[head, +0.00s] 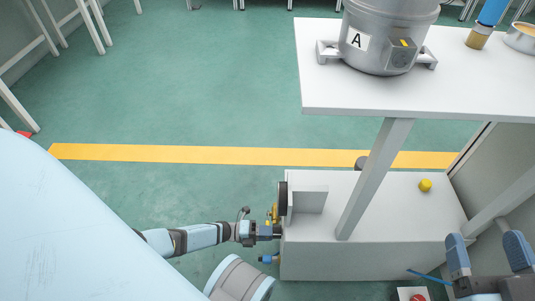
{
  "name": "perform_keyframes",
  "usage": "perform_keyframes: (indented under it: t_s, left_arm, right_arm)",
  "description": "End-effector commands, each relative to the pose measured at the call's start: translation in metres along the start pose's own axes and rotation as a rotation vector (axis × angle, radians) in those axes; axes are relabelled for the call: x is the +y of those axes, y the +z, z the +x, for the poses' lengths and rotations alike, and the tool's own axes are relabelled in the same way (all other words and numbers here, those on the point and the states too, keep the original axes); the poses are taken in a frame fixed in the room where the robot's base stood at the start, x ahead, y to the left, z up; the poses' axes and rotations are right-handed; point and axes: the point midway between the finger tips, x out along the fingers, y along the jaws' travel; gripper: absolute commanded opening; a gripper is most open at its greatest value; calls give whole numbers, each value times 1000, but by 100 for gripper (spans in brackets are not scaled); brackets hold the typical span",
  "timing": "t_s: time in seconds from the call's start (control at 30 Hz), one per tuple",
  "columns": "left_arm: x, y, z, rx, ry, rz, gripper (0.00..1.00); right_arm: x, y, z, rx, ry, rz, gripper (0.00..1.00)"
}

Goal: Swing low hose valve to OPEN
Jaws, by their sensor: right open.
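My right gripper (488,248) is at the lower right corner, with its two blue-tipped fingers spread apart and nothing between them. A thin blue piece (424,275) shows just left of its fingers; I cannot tell what it belongs to or whether it touches them. At the left end of the white cabinet are a black round part seen edge-on (283,198), brass-coloured fittings (273,213) and a small blue part (266,259). I cannot tell which part is the low hose valve or how its lever stands.
A white table (340,88) carries a grey compressor (384,35) marked A. A yellow knob (425,186) is on the cabinet. A red part (417,297) shows at the bottom edge. Green floor lies open at left.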

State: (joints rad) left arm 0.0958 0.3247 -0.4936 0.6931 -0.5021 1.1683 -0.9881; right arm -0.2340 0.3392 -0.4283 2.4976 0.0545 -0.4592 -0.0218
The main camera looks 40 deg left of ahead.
Motion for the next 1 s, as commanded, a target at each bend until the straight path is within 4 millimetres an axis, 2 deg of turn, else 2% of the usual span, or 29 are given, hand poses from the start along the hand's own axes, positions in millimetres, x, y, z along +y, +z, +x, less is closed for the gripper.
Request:
perform_keyframes:
  t_s: [0.03, 0.1, 0.13, 0.4, 0.53, 0.67, 1.0]
  left_arm:
    - [0, 1, -1, -1, 1, 1, 30]
    - [0, 1, -1, -1, 1, 1, 46]
    - [0, 1, -1, -1, 1, 0, 49]
    - [0, 0, -1, 0, 1, 0, 49]
    - [0, 0, -11, -1, 2, -1, 49]
    - [-1, 1, -34, -2, 4, -1, 49]
    - [0, 1, -109, -1, 3, 0, 49]
  right_arm:
    - [0, 0, 0, 0, 0, 0, 76]
    - [0, 0, 0, 0, 0, 0, 76]
    - [0, 0, 0, 0, 0, 0, 76]
    - [0, 2, 0, -4, -2, -3, 76]
    - [0, 2, 1, -9, -3, -1, 76]
    - [0, 1, 1, -18, -5, 10, 76]
    - [-6, 3, -2, -46, -4, 70, 76]
